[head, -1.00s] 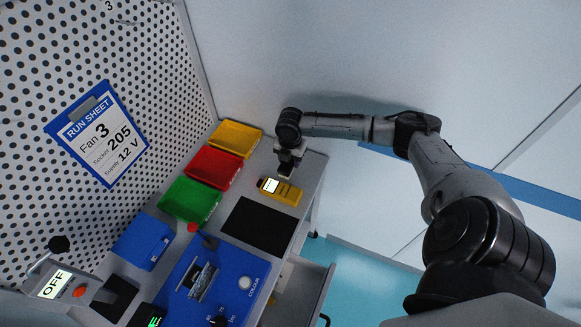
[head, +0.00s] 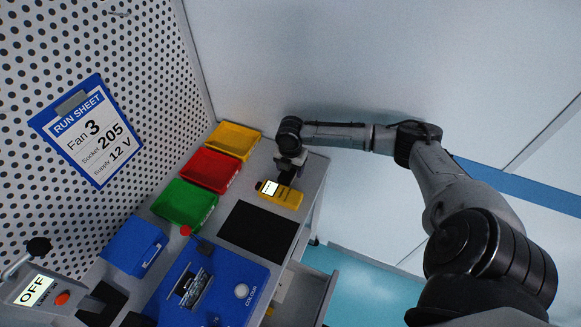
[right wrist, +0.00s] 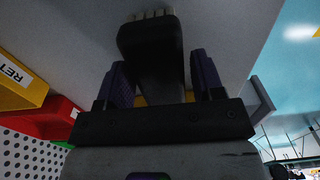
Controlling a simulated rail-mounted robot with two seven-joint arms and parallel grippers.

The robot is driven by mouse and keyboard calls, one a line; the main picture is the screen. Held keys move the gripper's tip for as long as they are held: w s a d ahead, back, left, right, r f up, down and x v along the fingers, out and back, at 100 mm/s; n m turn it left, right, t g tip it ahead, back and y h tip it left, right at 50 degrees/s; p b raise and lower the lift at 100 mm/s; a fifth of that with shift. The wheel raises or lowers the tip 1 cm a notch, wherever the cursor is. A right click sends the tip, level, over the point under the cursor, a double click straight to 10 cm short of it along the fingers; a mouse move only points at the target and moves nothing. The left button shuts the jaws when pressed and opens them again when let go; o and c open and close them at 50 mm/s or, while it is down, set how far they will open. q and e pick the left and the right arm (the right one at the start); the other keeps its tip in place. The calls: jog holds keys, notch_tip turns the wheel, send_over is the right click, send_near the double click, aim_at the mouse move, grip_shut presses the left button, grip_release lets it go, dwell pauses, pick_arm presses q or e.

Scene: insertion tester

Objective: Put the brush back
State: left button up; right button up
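The brush (right wrist: 152,45) is dark with a row of pale bristles at its far end, seen in the right wrist view. It sits between the two purple-padded fingers of my right gripper (right wrist: 160,80), which appear shut on its dark body. In the head view my right gripper (head: 289,170) points down over the far right end of the bench, just behind the yellow meter; the dark brush shows only as a small shape under it. Whether the brush touches the bench is not clear. My left gripper is not in view.
The yellow meter (head: 281,194) stands close in front of the gripper. Yellow (head: 235,140), red (head: 209,168) and green (head: 184,205) bins line the perforated wall. A black mat (head: 258,229) lies near a blue tester (head: 225,285). A drawer (head: 304,292) stands open.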

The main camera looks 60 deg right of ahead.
jog(key=shift+o, duration=0.8)
jog(key=shift+r, duration=0.25)
notch_tip(320, 180, up, 12)
jog(key=p, duration=0.2)
jog(key=shift+f, duration=0.1)
